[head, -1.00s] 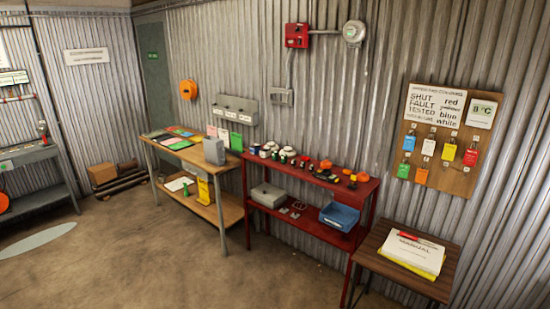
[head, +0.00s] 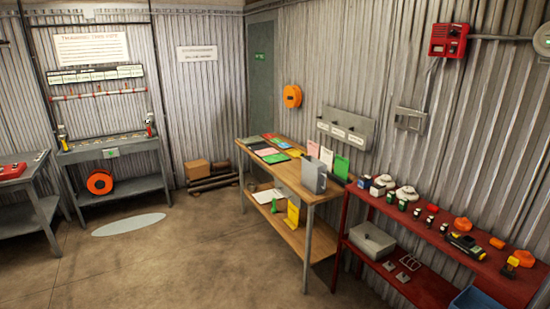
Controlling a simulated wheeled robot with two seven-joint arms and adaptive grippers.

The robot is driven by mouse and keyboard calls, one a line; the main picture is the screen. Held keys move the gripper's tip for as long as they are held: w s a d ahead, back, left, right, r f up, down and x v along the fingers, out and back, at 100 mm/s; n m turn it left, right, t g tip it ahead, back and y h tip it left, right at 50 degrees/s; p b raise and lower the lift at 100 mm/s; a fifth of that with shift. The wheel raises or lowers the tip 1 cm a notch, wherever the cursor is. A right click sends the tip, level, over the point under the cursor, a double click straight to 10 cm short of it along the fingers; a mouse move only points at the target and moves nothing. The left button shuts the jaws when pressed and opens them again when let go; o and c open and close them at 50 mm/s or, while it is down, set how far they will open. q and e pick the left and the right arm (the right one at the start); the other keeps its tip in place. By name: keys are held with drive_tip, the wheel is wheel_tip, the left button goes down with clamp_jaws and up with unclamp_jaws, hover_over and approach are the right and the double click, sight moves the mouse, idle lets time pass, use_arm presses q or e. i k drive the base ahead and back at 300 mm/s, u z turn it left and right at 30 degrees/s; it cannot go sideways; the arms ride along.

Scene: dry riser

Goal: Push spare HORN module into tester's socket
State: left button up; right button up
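Neither of my grippers is in view. Several small module-like items (head: 417,212) stand on the red bench (head: 362,215) at the right, but their labels are too small to read, so I cannot tell which is the HORN module. A yellow and black device (head: 466,246) lies on the same bench; I cannot tell whether it is the tester. A red item (head: 12,171) lies on a grey bench at the left edge, also not identifiable. No socket can be made out.
The wooden bench (head: 290,178) holds coloured cards and a grey case (head: 314,176). A grey bench (head: 108,152) with an orange reel (head: 100,182) stands at the back left. Cardboard boxes (head: 197,172) lie by the back wall. The floor (head: 190,255) in the middle is open.

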sight(466, 244)
drive_tip(key=u, duration=0.1)
drive_tip(key=i, duration=1.8)
drive_tip(key=z, duration=0.6)
drive_tip(key=i, duration=0.9)
drive_tip(key=z, duration=1.55)
drive_tip(key=i, duration=0.75)
drive_tip(key=z, duration=0.6)
